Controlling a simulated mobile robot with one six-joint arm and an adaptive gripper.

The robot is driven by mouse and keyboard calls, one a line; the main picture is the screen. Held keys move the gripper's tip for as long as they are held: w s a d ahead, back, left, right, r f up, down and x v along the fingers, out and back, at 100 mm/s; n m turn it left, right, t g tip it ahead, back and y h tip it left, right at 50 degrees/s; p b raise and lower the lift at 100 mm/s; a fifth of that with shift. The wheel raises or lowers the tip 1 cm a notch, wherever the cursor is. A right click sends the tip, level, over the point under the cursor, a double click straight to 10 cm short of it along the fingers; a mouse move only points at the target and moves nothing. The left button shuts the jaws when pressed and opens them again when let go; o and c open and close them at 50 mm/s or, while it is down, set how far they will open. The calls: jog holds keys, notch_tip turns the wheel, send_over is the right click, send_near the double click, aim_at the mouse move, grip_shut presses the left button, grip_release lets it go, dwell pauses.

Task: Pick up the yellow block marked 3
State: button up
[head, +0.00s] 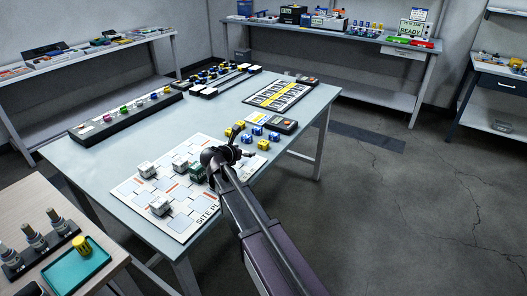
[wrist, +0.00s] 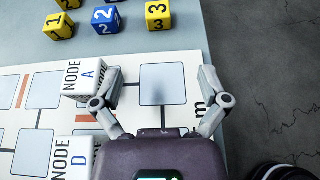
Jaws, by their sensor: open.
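The yellow block marked 3 (wrist: 158,16) is at the top middle of the wrist view, on the grey table, with a 3 on its top and front. In the head view, small yellow and blue blocks stand in a cluster just past my gripper, with markings too small to read. My gripper (wrist: 159,75) is open and empty over the white site plan board (wrist: 178,118). Its fingers are spread wide, and the yellow block is ahead of them, beyond the board's edge, apart from both. My gripper also shows in the head view (head: 243,147).
A blue block marked 2 (wrist: 105,21) stands left of the yellow block, and a yellow block marked 1 (wrist: 58,26) further left. White blocks NODE A (wrist: 86,78) and NODE D (wrist: 73,157) lie left of my gripper. The table's right edge is close by.

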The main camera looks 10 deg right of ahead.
jog(key=shift+w+a, duration=0.2)
jog(key=shift+d, duration=0.1)
jog(key=b, duration=0.3)
send_near(261, 144)
jog(key=x, duration=0.4)
jog(key=shift+f, duration=0.25)
jog(key=shift+w+d+f, duration=0.2)
jog(key=shift+w+d, duration=0.25)
jog(key=shift+b+x, duration=1.05)
jog(key=shift+x, duration=1.55)
jog(key=shift+s+d+r, duration=0.1)
